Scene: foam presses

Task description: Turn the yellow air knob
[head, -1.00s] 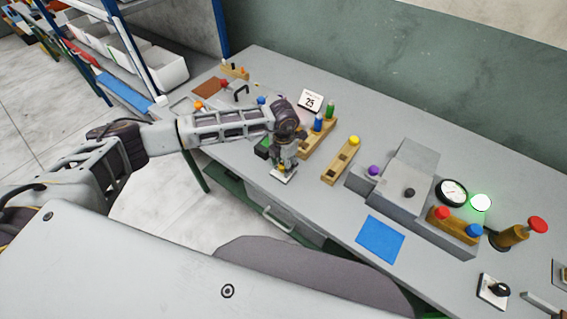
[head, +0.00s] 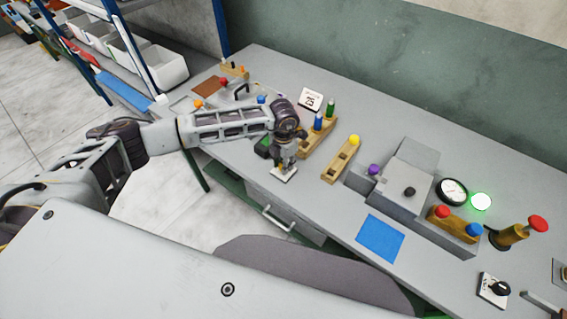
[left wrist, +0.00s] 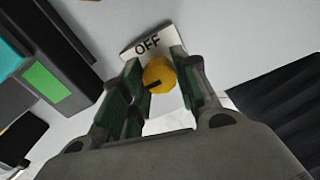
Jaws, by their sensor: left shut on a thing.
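The yellow air knob (left wrist: 158,76) sits on a white plate and carries a short black mark. The plate's OFF label (left wrist: 148,45) shows just beyond the knob in the left wrist view. My left gripper (left wrist: 155,88) points down at the plate, its two fingers on either side of the knob and shut on it. In the head view my left gripper (head: 285,165) covers most of the knob, and part of the white plate (head: 284,175) shows under the fingertips near the table's front edge. My right gripper is not in view.
A wooden block with blue and green pegs (head: 318,138) stands close behind the gripper, and one with a yellow knob (head: 342,160) stands to its right. A grey press (head: 403,185), a gauge (head: 452,191) and a lit green lamp (head: 481,201) stand further right. A blue mat (head: 380,238) lies flat.

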